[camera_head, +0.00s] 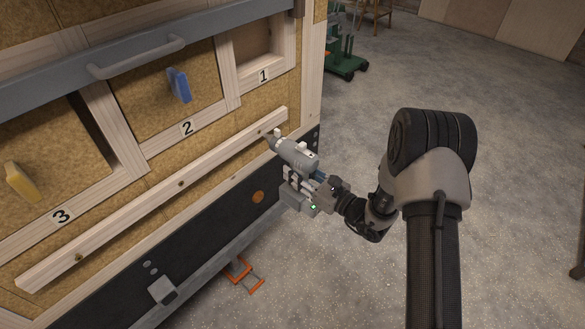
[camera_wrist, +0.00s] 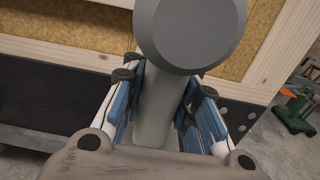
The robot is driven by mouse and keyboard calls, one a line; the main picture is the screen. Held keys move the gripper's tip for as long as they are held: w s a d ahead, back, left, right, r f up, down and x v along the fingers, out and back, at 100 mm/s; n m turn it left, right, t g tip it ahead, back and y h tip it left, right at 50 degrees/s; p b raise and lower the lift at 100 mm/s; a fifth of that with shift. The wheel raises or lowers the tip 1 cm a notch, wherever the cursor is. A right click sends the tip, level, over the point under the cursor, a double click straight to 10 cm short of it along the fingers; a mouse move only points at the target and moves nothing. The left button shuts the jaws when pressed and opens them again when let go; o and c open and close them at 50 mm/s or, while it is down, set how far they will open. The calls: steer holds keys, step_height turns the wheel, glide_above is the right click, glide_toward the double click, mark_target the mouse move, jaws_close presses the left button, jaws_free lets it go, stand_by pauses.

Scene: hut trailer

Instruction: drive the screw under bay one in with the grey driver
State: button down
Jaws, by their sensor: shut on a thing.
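My gripper (camera_head: 303,187) is shut on the grey driver (camera_head: 297,155), holding it just in front of the pale wooden rail on the hut wall. The driver's nose points at the rail's right end, close to the screw (camera_head: 262,131) below bay one (camera_head: 263,54); I cannot tell whether the bit touches the screw. In the wrist view the driver's round grey back (camera_wrist: 191,32) fills the top middle, its handle (camera_wrist: 157,118) between the blue finger pads. The driver body hides the bit and the screw there.
The rail (camera_head: 135,208) carries further screws (camera_head: 180,183) under bays two and three. An orange step (camera_head: 243,274) sits below the trailer edge. The floor to the right is open.

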steer(key=shift+s+d+r, duration=0.1)
steer(key=shift+d, duration=0.3)
steer(key=w+d+b, duration=0.1)
steer(key=w+d, duration=0.2)
steer(key=d, duration=0.4)
steer(key=shift+s+d, duration=0.1)
steer(key=shift+d, duration=0.05)
stand_by(0.8)
steer(key=s+d, duration=0.8)
steer(key=s, duration=0.5)
steer(key=shift+d+r+n+g+y, duration=0.25)
steer(key=shift+d+n+g+y, duration=0.05)
steer(key=shift+d, duration=0.1)
